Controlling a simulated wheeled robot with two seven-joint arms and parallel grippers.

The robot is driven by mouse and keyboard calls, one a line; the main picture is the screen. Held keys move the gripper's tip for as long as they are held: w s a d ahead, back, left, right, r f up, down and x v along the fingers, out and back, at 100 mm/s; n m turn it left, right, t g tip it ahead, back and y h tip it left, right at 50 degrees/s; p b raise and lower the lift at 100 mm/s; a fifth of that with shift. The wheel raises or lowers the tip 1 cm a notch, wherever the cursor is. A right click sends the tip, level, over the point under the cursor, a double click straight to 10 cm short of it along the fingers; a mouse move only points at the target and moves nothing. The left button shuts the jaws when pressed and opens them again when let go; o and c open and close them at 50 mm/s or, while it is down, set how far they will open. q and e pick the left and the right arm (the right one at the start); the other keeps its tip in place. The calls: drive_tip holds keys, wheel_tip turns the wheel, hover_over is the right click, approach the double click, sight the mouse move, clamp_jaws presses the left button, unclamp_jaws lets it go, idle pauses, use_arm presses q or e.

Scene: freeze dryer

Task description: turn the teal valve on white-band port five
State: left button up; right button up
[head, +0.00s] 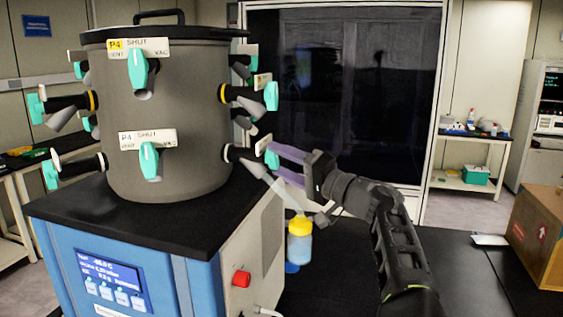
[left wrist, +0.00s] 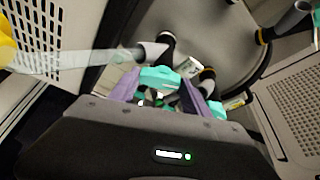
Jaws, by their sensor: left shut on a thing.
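The dark grey drum (head: 175,100) carries side ports with teal valves. The lower right port (head: 240,155) has a pale band at its base, and a small white tag (head: 263,144) whose text I cannot read. Its teal valve (head: 271,159) is between the lilac fingers of my left gripper (head: 282,163), which reaches in from the right. In the left wrist view, the teal valve (left wrist: 160,79) sits between the fingertips of the left gripper (left wrist: 168,88), shut on it; the fingers hide part of it. My right gripper is not in view.
A yellow-capped bottle (head: 299,240) hangs close below the gripper, joined to a clear glass piece. A yellow-band port (head: 240,95) with a teal valve is just above. A cardboard box (head: 540,235) stands at the right; the black bench between is mostly clear.

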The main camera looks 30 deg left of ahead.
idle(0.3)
use_arm(q)
drive_tip(key=o, duration=1.4)
drive_tip(key=shift+s+d+f+b, duration=0.15)
drive_tip(key=shift+d+b, duration=0.3)
drive_tip(key=shift+d, duration=0.85)
drive_tip(key=shift+d+f+b, duration=0.3)
drive_tip(key=shift+d+b, duration=0.1)
drive_tip(key=shift+d, duration=0.9)
drive_tip(key=shift+s+d+f+b, duration=0.15)
drive_tip(key=shift+d+b, duration=0.3)
drive_tip(key=shift+d, duration=0.85)
drive_tip(key=shift+w, duration=0.1)
drive_tip(key=shift+c, duration=0.2)
